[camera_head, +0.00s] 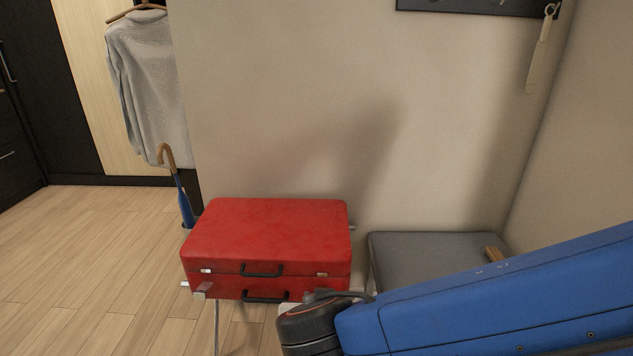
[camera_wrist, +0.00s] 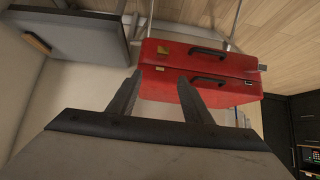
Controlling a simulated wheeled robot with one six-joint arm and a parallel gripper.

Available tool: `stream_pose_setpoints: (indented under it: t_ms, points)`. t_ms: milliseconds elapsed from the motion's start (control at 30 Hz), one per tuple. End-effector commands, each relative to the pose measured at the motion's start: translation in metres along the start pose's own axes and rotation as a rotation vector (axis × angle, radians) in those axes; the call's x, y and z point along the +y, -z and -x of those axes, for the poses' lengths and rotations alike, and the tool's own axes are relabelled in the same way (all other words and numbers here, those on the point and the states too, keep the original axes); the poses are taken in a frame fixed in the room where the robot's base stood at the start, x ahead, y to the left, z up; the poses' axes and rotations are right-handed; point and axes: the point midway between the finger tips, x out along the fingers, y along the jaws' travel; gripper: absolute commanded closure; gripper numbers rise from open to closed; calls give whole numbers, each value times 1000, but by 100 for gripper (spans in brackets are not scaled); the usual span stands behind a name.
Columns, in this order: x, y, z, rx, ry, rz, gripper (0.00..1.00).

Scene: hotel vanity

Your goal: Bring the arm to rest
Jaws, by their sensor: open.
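My gripper (camera_wrist: 160,76) shows in the wrist view with its two dark fingers apart. Nothing is between them. The red suitcase (camera_wrist: 212,62) appears beyond the fingertips, and I see no clear contact. In the head view my blue arm reaches in from the lower right to a dark joint in front of the suitcase (camera_head: 270,230).
The red suitcase, with two dark handles showing, rests on a metal-legged rack. A grey bench (camera_head: 430,252) with a wooden piece (camera_head: 495,253) stands to its right. A blue umbrella (camera_head: 185,205) stands left. Open wooden floor (camera_head: 90,260) lies at the left.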

Motion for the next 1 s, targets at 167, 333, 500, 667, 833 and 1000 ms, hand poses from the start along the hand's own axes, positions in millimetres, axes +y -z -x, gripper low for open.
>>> stream_pose_setpoints:
  t_ms: [167,333,500,667,833,1000]
  points:
    - [31,8,-10,-48,-54,5,55]
    - [72,13,-20,-123,-112,17,55]
    - [110,14,-24,-200,-150,27,55]
    - [142,13,-25,-267,-166,32,55]
    - [172,9,-23,-331,-166,32,55]
    - [197,4,-18,-384,-151,29,55]
